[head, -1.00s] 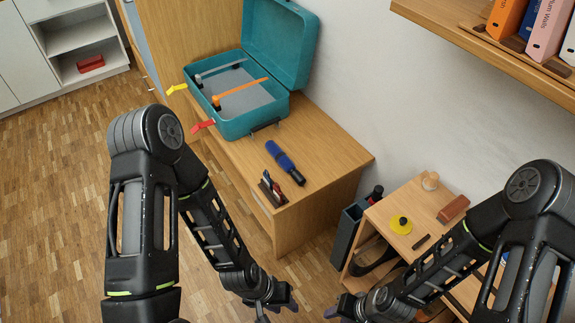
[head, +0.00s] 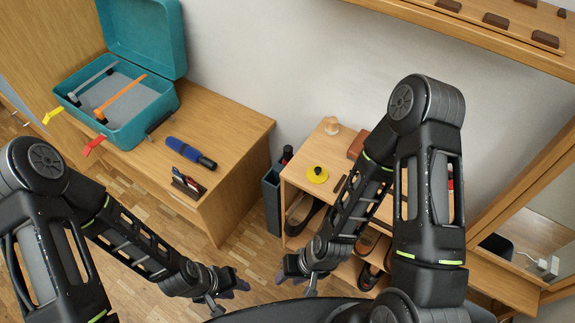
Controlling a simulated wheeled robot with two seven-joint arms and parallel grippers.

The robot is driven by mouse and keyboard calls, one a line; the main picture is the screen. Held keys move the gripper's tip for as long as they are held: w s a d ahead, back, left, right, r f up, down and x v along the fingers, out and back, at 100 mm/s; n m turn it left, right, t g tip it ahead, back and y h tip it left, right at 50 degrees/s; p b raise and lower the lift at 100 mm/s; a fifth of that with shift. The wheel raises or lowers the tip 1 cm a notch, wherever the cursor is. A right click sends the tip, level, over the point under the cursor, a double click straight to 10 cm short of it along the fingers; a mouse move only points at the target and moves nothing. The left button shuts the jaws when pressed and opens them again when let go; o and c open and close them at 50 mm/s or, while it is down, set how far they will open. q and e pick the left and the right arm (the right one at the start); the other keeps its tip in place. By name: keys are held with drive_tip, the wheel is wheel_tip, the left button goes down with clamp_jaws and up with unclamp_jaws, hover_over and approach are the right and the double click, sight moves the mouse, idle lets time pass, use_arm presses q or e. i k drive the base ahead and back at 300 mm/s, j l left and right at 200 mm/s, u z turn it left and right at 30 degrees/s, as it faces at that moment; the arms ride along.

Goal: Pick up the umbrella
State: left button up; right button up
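A blue rolled item with a black handle (head: 190,152), which looks like the folded umbrella, lies on the wooden cabinet top (head: 228,127). My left gripper (head: 228,292) is in front of the cabinet and below its top, apart from the blue item. Its fingers look spread and empty. My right gripper (head: 297,282) is farther right, in front of the small shelf. Its fingers also look spread and empty. Neither gripper touches the blue item.
An open teal case (head: 150,128) stands on the cabinet, left of the blue item. A small dark holder (head: 187,184) sits at the cabinet's front edge. A dark narrow bin (head: 271,194) stands between the cabinet and a small shelf (head: 300,170) with shoes.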

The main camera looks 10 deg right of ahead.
sight(186, 150)
drive_tip(key=i+j+z, duration=0.2)
drive_tip(key=z, duration=0.15)
drive_tip(key=i+j+z, duration=0.15)
drive_tip(key=j+z, duration=0.15)
drive_tip(key=j, duration=0.15)
drive_tip(key=i+j+z, duration=0.15)
drive_tip(key=j+z, duration=0.2)
drive_tip(key=j+u, duration=0.1)
drive_tip(key=u, duration=0.9)
drive_tip(key=z, duration=1.2)
drive_tip(key=k+z, duration=0.15)
drive_tip(key=z, duration=0.2)
drive_tip(key=k+j, duration=0.1)
drive_tip(key=k, duration=0.45)
